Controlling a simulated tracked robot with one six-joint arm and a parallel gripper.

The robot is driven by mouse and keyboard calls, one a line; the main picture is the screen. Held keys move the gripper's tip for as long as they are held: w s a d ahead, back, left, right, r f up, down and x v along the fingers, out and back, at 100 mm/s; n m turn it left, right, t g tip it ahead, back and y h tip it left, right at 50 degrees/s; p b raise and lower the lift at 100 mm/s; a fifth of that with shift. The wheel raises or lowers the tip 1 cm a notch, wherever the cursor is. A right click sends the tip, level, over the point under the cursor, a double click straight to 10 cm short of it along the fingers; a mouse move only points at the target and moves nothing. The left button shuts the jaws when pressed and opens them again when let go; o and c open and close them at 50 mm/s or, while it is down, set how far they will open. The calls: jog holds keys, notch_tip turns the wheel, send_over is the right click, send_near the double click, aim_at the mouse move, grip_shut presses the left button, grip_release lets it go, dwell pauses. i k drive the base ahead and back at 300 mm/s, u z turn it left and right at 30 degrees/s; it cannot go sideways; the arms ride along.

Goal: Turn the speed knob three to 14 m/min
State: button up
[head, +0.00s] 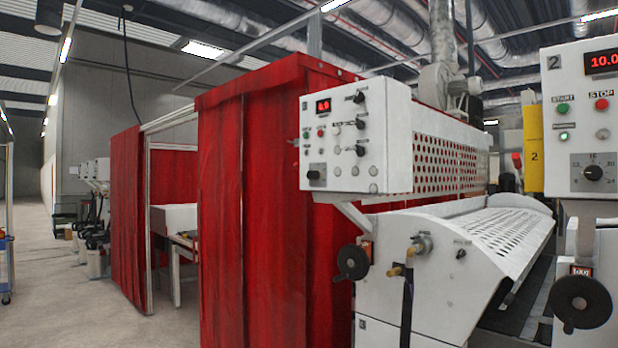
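A white control panel (582,125) marked 2 is cut off at the right edge. Its red display (604,62) reads 10.0. Its black speed knob (593,172) sits on a grey scale plate with 16 at the top and 24 at the lower right. Another white panel (343,110), further left, has a small red display (322,106) that seems to read 0.0 and several small knobs and buttons. My gripper is not in view.
A white machine with a perforated cover (500,235) stands below the panels. Black handwheels (580,303) stick out, another at the left panel (353,262). Red curtains (265,200) enclose a space at centre left. The floor (70,310) at the left is clear; a cart (6,265) stands at the edge.

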aim_at(315, 175)
jog(key=k, duration=0.65)
jog(key=u, duration=0.55)
jog(key=i, duration=1.1)
jog(key=u, duration=0.7)
jog(key=i, duration=1.7)
jog(key=z, duration=0.2)
